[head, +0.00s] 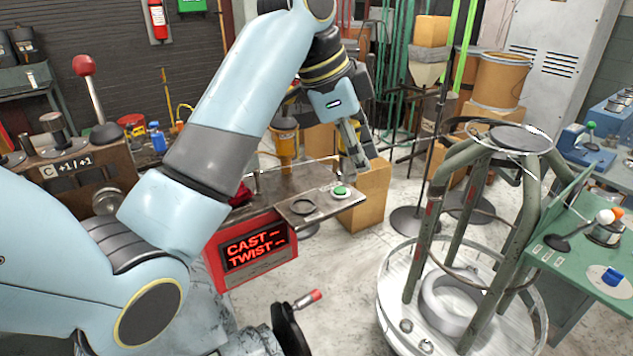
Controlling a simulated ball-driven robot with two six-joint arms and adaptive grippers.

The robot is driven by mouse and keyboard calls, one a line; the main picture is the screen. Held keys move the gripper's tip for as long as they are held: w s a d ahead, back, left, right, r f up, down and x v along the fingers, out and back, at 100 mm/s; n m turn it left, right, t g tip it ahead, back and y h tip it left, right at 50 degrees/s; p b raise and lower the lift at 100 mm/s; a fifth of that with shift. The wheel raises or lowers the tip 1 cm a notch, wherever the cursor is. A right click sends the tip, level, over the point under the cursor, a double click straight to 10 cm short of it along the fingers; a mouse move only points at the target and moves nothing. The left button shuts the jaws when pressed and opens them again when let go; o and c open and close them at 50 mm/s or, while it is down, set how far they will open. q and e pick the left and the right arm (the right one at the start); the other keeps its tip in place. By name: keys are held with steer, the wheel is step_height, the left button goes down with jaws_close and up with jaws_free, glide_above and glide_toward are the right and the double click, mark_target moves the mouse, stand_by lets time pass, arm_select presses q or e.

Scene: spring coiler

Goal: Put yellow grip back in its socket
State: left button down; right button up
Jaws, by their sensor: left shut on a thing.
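My left gripper (357,160) reaches down over the metal plate (318,212) of the red-fronted machine, above and slightly right of a green piece (341,190) on a white disc. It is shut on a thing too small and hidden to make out. I cannot pick out the yellow grip for certain. A dark ring (303,206) lies on the plate, left of the green piece; I cannot tell whether it is the socket. My right gripper is not in view.
A red display (254,247) reads CAST and TWIST. A green-legged round stand (470,230) is at right, beside a green table (592,272) with a blue piece (612,277) on it. A red-knobbed lever (84,66) stands at left. Pale floor shows between machine and stand.

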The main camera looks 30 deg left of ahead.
arm_select(q)
steer(key=a+f, duration=0.1)
steer(key=a, duration=0.1)
steer(key=a+f+p, duration=0.1)
steer(key=a, duration=0.2)
steer(key=a+f, duration=0.2)
steer(key=shift+s+a+f+p, duration=0.1)
steer(key=shift+a+p, duration=0.2)
steer(key=shift+a, duration=0.1)
steer(key=shift+a+f, duration=0.2)
steer(key=shift+f, duration=0.35)
step_height(320, 180, down, 3)
steer(key=shift+f+p, duration=0.15)
steer(key=shift+p, duration=0.4)
steer(key=shift+f, duration=0.1)
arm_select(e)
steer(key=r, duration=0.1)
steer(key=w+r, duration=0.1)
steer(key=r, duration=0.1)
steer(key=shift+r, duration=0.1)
arm_select(q)
steer(key=c, duration=1.2)
jaws_free()
steer(key=shift+f, duration=0.1)
steer(key=shift+c, duration=0.2)
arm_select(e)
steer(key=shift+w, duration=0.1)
